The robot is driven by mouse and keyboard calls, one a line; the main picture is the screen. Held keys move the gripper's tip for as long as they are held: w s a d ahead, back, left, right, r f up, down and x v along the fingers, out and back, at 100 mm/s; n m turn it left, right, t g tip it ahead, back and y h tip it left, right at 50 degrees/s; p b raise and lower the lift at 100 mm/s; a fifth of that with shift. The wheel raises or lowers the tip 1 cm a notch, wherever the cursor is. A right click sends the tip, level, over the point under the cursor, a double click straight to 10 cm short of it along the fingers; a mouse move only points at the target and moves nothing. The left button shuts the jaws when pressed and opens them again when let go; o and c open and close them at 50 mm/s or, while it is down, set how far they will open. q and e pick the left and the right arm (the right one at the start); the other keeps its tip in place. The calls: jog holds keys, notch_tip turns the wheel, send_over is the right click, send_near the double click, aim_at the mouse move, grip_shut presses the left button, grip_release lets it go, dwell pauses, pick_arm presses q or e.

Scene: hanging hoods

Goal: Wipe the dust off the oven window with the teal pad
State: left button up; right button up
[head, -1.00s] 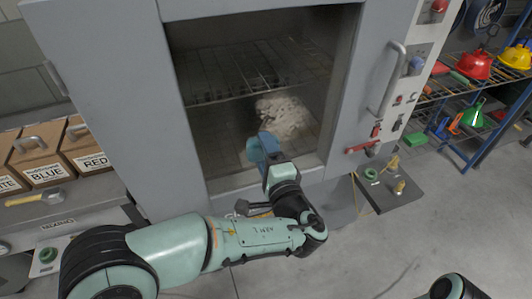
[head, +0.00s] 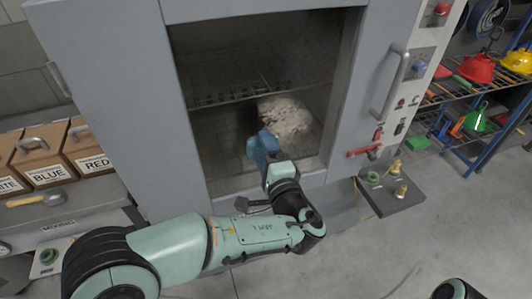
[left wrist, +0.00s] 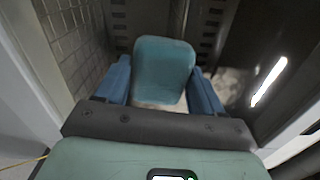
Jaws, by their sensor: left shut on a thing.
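The oven window (head: 225,130) is a dark glass pane in the grey oven's door, with wire racks visible behind it. A whitish, patchy dust smear (head: 288,116) covers its lower right middle. My left gripper (head: 264,148) is at the window's lower middle, just below and left of the dust. In the left wrist view, the teal pad (left wrist: 163,68) sits between the blue fingers of my left gripper (left wrist: 163,85), which is shut on it. A pale patch (left wrist: 232,80) shows right of the fingers. I cannot tell whether the pad touches the glass. My right gripper is out of view.
The oven's door handle (head: 391,82) juts out right of the window, with a red lever (head: 364,152) below. Bare floor lies in front.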

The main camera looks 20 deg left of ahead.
pick_arm(q)
jog(key=shift+w+a, duration=0.4)
jog(key=shift+w, duration=0.2)
